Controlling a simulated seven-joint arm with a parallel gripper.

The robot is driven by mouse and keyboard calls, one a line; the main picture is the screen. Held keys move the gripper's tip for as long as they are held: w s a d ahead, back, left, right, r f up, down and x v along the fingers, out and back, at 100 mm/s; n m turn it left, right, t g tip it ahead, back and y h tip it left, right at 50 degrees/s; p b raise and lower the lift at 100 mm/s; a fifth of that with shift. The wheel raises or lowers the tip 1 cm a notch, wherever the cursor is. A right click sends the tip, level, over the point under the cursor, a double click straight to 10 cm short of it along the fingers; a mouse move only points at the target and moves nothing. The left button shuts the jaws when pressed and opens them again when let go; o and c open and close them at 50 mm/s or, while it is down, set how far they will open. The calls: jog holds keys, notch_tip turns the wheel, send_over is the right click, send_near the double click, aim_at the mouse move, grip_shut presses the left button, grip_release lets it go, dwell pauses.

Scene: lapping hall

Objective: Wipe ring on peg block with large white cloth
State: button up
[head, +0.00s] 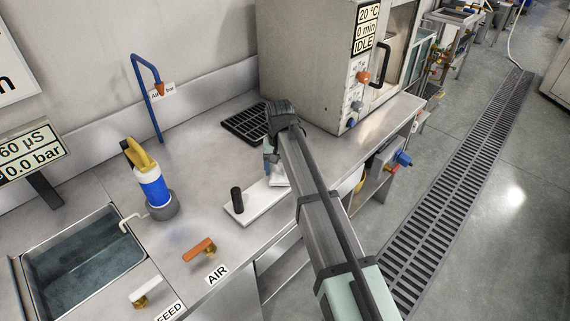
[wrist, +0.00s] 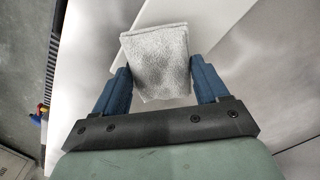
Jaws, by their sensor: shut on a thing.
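My gripper (wrist: 160,76) has its two blue fingers on either side of a folded, pale, towel-textured large white cloth (wrist: 157,52) and is shut on it. In the head view, the gripper (head: 271,160) is low over the bench, with a little of the cloth (head: 279,179) showing below it. The cloth is over or beside the right end of a long white peg block (head: 254,203); contact cannot be told. A dark upright cylinder (head: 237,200) stands at the block's left end. I cannot make out a separate ring; my arm and the cloth hide part of the block.
A blue-and-white bottle with a yellow top (head: 150,180) stands left of the block. A black grate (head: 246,123) and a grey cabinet (head: 305,65) are behind. An orange handle (head: 199,249) and a sink (head: 82,256) lie front left. Bare bench separates bottle and block.

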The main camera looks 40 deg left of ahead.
jog(key=shift+w, duration=1.9)
jog(key=shift+r, duration=4.1)
